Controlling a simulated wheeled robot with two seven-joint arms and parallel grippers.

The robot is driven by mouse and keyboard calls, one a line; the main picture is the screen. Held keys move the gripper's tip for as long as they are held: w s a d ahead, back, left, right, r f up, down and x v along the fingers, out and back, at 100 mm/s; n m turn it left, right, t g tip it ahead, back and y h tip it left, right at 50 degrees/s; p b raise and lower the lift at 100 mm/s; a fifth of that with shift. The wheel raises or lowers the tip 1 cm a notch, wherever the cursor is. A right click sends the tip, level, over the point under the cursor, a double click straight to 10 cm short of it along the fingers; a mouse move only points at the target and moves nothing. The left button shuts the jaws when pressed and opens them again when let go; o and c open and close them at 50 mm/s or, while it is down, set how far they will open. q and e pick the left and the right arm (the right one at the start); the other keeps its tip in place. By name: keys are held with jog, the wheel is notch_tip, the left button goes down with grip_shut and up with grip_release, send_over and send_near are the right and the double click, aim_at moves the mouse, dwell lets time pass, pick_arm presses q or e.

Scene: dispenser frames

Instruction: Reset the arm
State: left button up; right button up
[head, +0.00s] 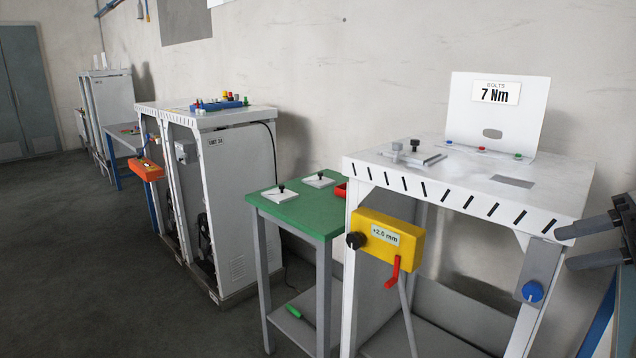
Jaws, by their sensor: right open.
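My right gripper (588,243) is at the right edge of the head view, beside the right side of the white dispenser frame (448,192). Its two dark fingers point left and are apart, with nothing between them. The rest of my right arm is mostly cut off by the picture edge. My left gripper and arm are not in view.
The near frame carries a "7 Nm" panel (498,115), a yellow "+2.6 mm" box (385,240) with a red handle, and a blue knob (533,291). A green table (310,212) stands left of it. More white cabinets (240,185) stand farther back. Open floor (90,270) lies left.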

jog(key=s+a+f+m+t+h, duration=0.1)
jog(key=s+f+m+t+h, duration=0.25)
jog(key=f+m, duration=0.8)
jog(key=s+a+f+m+t+h, duration=0.2)
jog(key=s+f+m+t, duration=0.4)
jog(key=f, duration=1)
jog(key=s+a+f+m+g, duration=0.2)
jog(key=a+f+m, duration=0.1)
jog(key=a, duration=0.4)
jog(key=s+a+f+m+g+h, duration=0.1)
jog(key=s+a+f+m+g, duration=0.1)
jog(key=a, duration=0.6)
jog(key=s+a+f+m+g, duration=0.2)
jog(key=s+a+f+m, duration=0.1)
jog(key=a+f+m, duration=0.3)
jog(key=shift+s+a+f+m+h, duration=0.25)
jog(key=shift+a+m+h, duration=0.15)
jog(key=shift+a, duration=0.85)
